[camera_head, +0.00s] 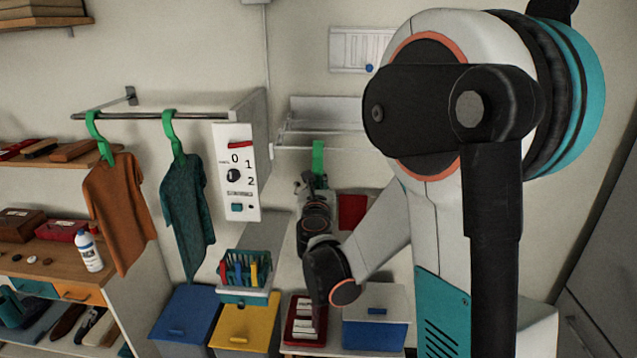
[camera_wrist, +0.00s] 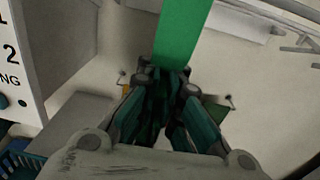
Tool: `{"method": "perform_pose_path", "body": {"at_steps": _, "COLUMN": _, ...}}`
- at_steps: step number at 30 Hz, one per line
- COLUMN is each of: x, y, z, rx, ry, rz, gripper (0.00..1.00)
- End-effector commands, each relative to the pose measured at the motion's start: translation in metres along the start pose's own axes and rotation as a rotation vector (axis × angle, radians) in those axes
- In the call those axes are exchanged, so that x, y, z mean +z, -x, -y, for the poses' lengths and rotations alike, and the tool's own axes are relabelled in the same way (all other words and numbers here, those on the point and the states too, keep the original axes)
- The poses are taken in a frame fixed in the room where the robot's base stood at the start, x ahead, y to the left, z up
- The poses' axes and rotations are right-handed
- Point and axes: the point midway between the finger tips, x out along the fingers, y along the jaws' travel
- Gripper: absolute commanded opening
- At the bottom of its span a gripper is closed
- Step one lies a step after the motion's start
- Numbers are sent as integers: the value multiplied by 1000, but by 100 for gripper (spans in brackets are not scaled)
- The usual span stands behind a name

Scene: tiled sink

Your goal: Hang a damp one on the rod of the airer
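My gripper (camera_head: 318,182) is at the middle of the head view, beside the panel. In the wrist view its fingers (camera_wrist: 172,78) are close together around a green hanger (camera_wrist: 185,38), whose flat green part rises from between them. The hanger top also shows in the head view (camera_head: 318,157). I cannot tell whether a garment hangs from it. An orange shirt (camera_head: 120,210) and a dark teal shirt (camera_head: 187,212) hang on green hangers from the left rod (camera_head: 150,115). Another rod (camera_head: 300,148) runs below a wall shelf, behind my gripper.
A white panel (camera_head: 236,195) marked 0, 1, 2 stands just left of my gripper. Below are a basket of pegs (camera_head: 245,275), a blue bin (camera_head: 187,315), a yellow bin (camera_head: 245,325) and a red box (camera_head: 305,320). A dark red patch (camera_head: 352,211) shows behind my arm.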

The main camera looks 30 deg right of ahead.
Motion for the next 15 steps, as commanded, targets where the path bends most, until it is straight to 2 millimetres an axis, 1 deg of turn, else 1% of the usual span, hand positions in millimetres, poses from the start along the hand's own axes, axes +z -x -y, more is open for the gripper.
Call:
{"method": "perform_pose_path", "body": {"at_steps": 12, "x": -2, "y": 0, "z": 0, "rx": 0, "ry": 0, "rz": 0, "gripper": 0}}
{"method": "perform_pose_path", "body": {"at_steps": 15, "x": -2, "y": 0, "z": 0, "rx": 0, "ry": 0, "rz": 0, "gripper": 24}}
